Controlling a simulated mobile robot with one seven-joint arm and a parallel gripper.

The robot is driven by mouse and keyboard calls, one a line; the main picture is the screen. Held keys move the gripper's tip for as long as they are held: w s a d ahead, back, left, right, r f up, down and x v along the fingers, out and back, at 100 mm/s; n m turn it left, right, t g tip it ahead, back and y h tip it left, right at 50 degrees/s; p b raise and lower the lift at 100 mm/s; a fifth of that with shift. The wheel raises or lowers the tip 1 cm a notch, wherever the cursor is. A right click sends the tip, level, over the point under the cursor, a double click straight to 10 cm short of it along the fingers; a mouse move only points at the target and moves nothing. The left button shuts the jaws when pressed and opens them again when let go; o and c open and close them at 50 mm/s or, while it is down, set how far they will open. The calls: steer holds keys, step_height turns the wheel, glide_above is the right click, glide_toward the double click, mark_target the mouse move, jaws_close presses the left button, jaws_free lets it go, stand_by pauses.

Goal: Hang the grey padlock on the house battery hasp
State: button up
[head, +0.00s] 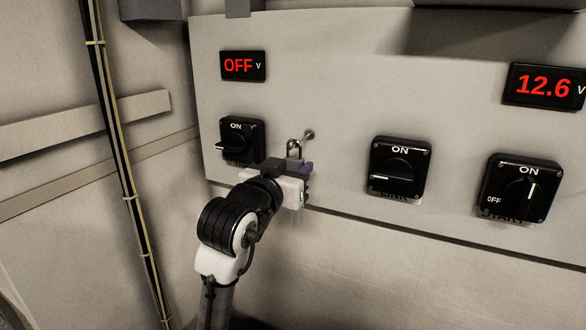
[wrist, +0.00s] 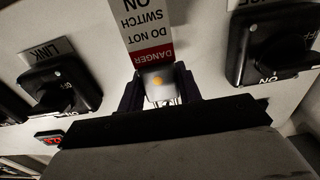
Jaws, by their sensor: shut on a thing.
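My gripper (head: 288,166) is up close to the panel, between the left switch and the LINK switch. It is shut on the grey padlock, whose shackle (head: 294,149) stands upright above the fingers in the head view. In the wrist view the grey padlock body (wrist: 158,82) sits between the two dark fingers, with a red and white danger tag (wrist: 148,30) beside it. A small metal peg (head: 308,135) sticks out of the panel just right of the shackle; I cannot tell whether they touch. No hasp can be made out; the left switch's (head: 238,138) lower part and label are hidden.
The LINK switch (head: 400,168) and START switch (head: 521,188) stand out from the panel on the right. A display (head: 243,66) reads OFF, another (head: 543,86) 12.6. A cable bundle (head: 118,160) runs down the left wall.

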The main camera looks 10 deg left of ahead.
steer(key=o, duration=1.2)
steer(key=shift+c, duration=0.2)
